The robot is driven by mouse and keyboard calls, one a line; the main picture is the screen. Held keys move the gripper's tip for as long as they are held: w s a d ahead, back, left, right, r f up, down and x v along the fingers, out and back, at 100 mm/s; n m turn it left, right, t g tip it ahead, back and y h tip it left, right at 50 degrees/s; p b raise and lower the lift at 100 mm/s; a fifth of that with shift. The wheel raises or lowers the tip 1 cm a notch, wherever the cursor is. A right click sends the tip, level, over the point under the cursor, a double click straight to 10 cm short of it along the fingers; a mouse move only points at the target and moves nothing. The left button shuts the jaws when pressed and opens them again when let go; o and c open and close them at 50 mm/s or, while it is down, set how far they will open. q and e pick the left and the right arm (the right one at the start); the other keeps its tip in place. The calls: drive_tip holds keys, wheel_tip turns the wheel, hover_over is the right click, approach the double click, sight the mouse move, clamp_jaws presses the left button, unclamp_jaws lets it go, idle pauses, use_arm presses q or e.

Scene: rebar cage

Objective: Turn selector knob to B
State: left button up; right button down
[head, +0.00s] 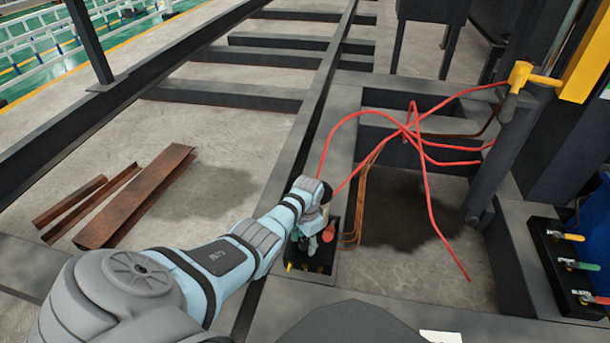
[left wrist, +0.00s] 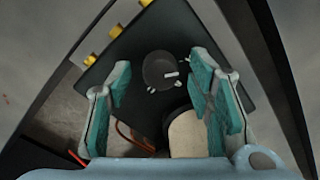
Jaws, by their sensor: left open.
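The selector knob (left wrist: 158,68) is a round dark knob with a white pointer mark on its right side. It sits on a dark panel (left wrist: 138,105) with small white marks around the knob; I cannot read their letters. My left gripper (left wrist: 160,76) is open, with its teal-padded fingers on either side of the knob, apparently not touching it. In the head view the left gripper (head: 316,240) is over the small dark control box (head: 318,268), and it and the arm hide the knob there.
A pale cylinder (left wrist: 187,134) stands beside the knob, close to the right finger. Yellow fittings (left wrist: 115,32) line the panel's edge. Red hoses (head: 345,117) arch behind the box. A valve block (head: 566,265) is at the right. Rusty steel pieces (head: 135,198) lie on the floor at left.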

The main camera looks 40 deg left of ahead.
drive_tip(key=shift+r, duration=0.1)
use_arm(q)
clamp_jaws()
